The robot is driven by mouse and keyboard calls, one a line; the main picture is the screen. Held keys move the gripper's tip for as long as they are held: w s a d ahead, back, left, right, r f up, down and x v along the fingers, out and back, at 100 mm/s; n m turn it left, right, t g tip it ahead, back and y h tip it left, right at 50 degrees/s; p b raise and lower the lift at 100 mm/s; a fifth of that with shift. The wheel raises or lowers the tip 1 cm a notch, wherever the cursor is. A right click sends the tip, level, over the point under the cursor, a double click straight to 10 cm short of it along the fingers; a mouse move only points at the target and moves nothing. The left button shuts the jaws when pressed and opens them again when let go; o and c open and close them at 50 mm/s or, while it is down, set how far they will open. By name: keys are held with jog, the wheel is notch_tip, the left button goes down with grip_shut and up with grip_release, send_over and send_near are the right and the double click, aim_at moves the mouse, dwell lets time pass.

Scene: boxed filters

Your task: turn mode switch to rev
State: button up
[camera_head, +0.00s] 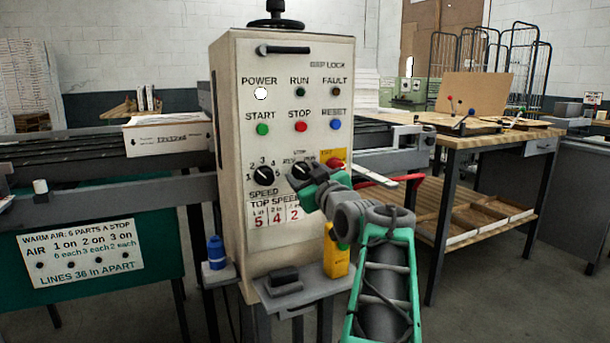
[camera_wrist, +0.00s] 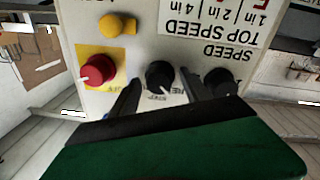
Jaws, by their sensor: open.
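The mode switch (camera_head: 300,170) is a round black knob on the cream control cabinet (camera_head: 235,140). In the wrist view, which is upside down, the switch (camera_wrist: 160,75) sits between the two dark fingers of my gripper (camera_wrist: 160,97). Its white pointer aims down there, roughly at the middle label, which seems to read STOP. The REV label (camera_wrist: 178,90) is partly visible to the right of the pointer. My gripper (camera_head: 305,180) is open, close to the panel, and covers part of the switch in the head view. I cannot tell whether the fingers touch the knob.
The black speed knob (camera_head: 263,175) is close beside the switch on the left. A red stop knob (camera_wrist: 98,70) on a yellow plate is on the other side. A small shelf below carries a dark object (camera_head: 284,279) and a yellow box (camera_head: 336,252).

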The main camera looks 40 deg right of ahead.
jog(key=v, duration=0.7)
jog(key=shift+s+a, duration=0.15)
jog(key=shift+s, duration=0.2)
